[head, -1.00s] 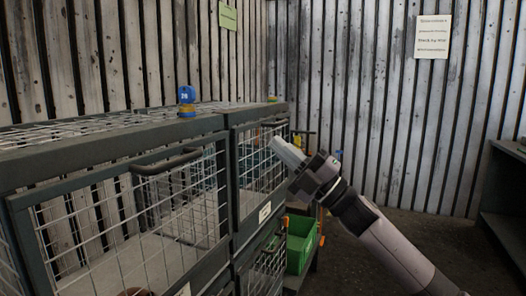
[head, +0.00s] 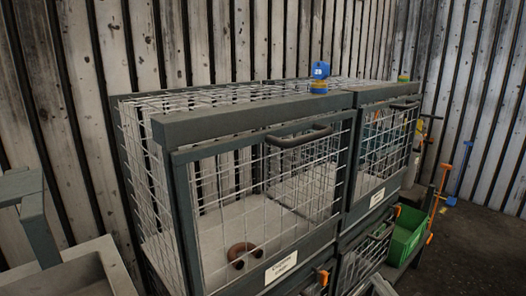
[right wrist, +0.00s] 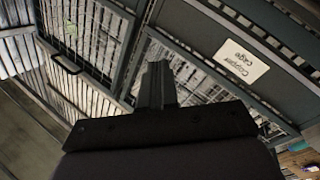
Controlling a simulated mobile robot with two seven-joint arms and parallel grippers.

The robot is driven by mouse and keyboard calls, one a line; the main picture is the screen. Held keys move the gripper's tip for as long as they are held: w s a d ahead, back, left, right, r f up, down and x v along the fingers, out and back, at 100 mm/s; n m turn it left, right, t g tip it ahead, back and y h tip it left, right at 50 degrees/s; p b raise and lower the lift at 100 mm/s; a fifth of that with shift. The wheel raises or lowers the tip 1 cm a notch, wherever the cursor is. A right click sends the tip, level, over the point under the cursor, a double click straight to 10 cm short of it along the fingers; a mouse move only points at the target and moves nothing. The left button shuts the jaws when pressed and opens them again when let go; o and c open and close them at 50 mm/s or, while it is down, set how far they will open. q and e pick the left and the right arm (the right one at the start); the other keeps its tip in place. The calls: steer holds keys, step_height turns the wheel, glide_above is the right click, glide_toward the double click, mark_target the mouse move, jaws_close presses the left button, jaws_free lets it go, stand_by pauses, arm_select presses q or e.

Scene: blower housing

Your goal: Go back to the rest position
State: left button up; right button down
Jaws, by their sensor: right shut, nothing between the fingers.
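My right gripper (right wrist: 158,88) is shut and empty in the right wrist view, its dark fingers together in front of the mesh cages. In the head view only a pale tip of the right gripper (head: 381,286) shows at the bottom edge, low in front of the cages. My left gripper is not in view.
A wire cage (head: 258,112) with a shut door and a brown ring-like part (head: 241,251) inside stands in the middle. A second cage (head: 388,93) adjoins it. A blue-and-yellow object (head: 320,78) sits on top. A "Copper Cage" label (right wrist: 241,62) shows close by. A green bin (head: 406,236) is at right.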

steer(key=s+a+f+m+g+h+p, duration=0.1)
steer(key=s+a+f+m+g+h, duration=0.2)
steer(key=s+f, duration=1.6)
steer(key=s+a+m+g, duration=0.1)
steer(key=s+m+g, duration=0.1)
steer(key=m+g, duration=0.2)
steer(key=shift+s+f+m+g+p, duration=0.15)
steer(key=shift+s+m+g+p, duration=0.15)
steer(key=shift+s+m+g, duration=0.1)
